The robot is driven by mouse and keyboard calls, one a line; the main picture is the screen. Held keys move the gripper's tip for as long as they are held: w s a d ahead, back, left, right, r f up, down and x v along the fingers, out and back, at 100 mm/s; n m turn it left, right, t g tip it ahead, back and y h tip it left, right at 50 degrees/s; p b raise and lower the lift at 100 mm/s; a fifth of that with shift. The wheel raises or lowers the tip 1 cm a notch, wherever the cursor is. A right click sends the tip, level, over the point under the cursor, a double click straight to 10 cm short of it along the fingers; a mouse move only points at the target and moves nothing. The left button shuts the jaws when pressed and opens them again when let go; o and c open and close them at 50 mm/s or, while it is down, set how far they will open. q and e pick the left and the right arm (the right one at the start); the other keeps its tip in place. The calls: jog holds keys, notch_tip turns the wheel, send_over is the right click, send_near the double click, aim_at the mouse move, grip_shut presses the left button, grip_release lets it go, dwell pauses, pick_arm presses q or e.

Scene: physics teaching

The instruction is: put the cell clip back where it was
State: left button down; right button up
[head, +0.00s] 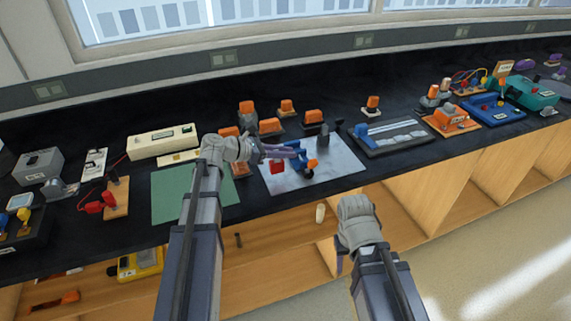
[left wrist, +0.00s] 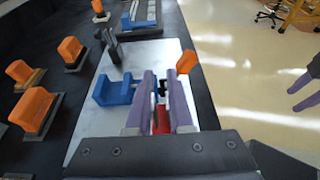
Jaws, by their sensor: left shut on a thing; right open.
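My left gripper (head: 296,152) has purple fingers and is over the pale grey board (head: 345,172) on the black bench. In the left wrist view its fingers (left wrist: 160,95) are shut on a small red and black piece (left wrist: 162,122), which seems to be the cell clip, mostly hidden between them. A red part (head: 277,167) shows below the fingers in the head view. A blue U-shaped holder (left wrist: 113,91) stands on the board just left of the fingers. An orange piece (left wrist: 187,62) is just beyond the fingertips. My right gripper (head: 340,258) is open, low in front of the bench.
Orange-topped blocks (head: 270,126) stand behind the board. A dark upright post (head: 323,138) is at its back edge. A green mat (head: 175,193) lies to the left, and a grey tray (head: 395,137) to the right. Open wooden shelves (head: 460,190) are below the bench.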

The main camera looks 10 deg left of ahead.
aim_at(279, 161)
pick_arm(q)
jog(key=shift+f+b, duration=1.35)
jog(key=shift+f, duration=0.35)
